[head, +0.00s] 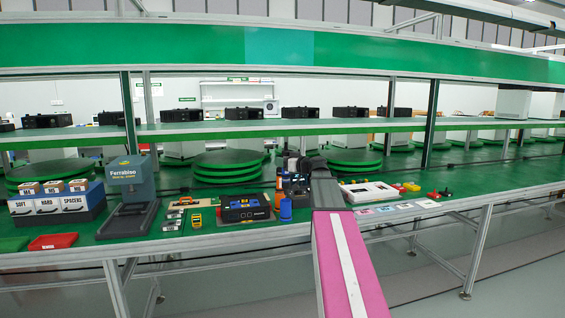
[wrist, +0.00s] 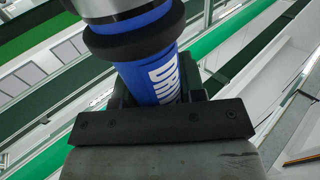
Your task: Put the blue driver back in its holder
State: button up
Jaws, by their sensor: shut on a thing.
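The blue driver (wrist: 148,62) fills the upper middle of the wrist view, with a black ring, a silver end and white lettering. My gripper (wrist: 160,98) is shut around its blue body. In the head view, my gripper (head: 296,184) is over the table, right of a dark case with blue parts (head: 246,208). I cannot tell which thing is the driver's holder.
A grey Ferrabiso stand (head: 131,182) and a box with white labels (head: 57,207) are at the left. A white tray (head: 369,192), cards and red and yellow pieces lie at the right. Green turntables (head: 228,166) stand behind, under a low shelf (head: 250,130).

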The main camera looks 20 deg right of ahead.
aim_at(283, 182)
jog(key=shift+f, duration=0.1)
jog(key=shift+f, duration=2)
jog(key=shift+f, duration=2.75)
jog(key=o, duration=1.1)
